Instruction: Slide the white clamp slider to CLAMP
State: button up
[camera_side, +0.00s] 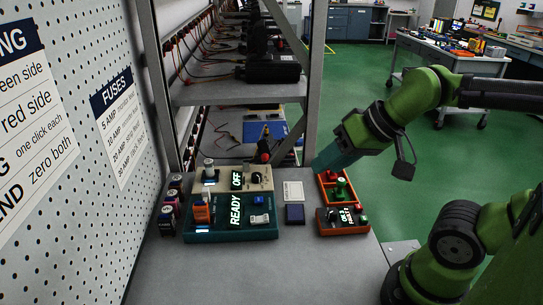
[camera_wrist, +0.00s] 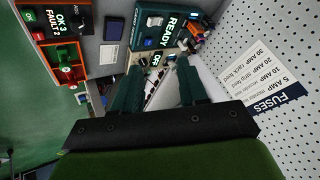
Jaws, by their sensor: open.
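A teal fixture (camera_side: 240,237) with a lit READY display stands on the bench in the side view. A small white slider (camera_side: 259,219) sits on its right part, below a blue button (camera_side: 258,200); its printed labels are too small to read. In the wrist view the teal fixture (camera_wrist: 182,14) is at the top, with a small white piece (camera_wrist: 154,20) that looks like the slider. My gripper (camera_side: 328,160) is above the bench, to the right of the fixture and apart from it. In the wrist view its teal fingers (camera_wrist: 158,68) are spread with nothing held between them.
A beige unit (camera_side: 262,183) reading OFF stands behind the fixture. An orange tray (camera_side: 323,189) with a green part and an orange-edged meter (camera_side: 325,226) stand to the right. A dark blue pad (camera_side: 295,214) lies between. A pegboard wall (camera_side: 95,200) bounds the left; rack posts stand behind.

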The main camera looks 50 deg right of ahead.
jog(key=shift+o, duration=0.4)
jog(key=shift+a, duration=0.1)
jog(key=m+g+h, duration=0.3)
jog(key=g+h, duration=0.1)
jog(key=h, duration=0.1)
send_near(205, 190)
notch_tip(205, 190, up, 4)
jog(key=s+a, duration=0.2)
jog(key=r+m, duration=0.1)
jog(key=m, duration=0.1)
jog(key=x, duration=1.6)
jog(key=shift+w+d, duration=0.35)
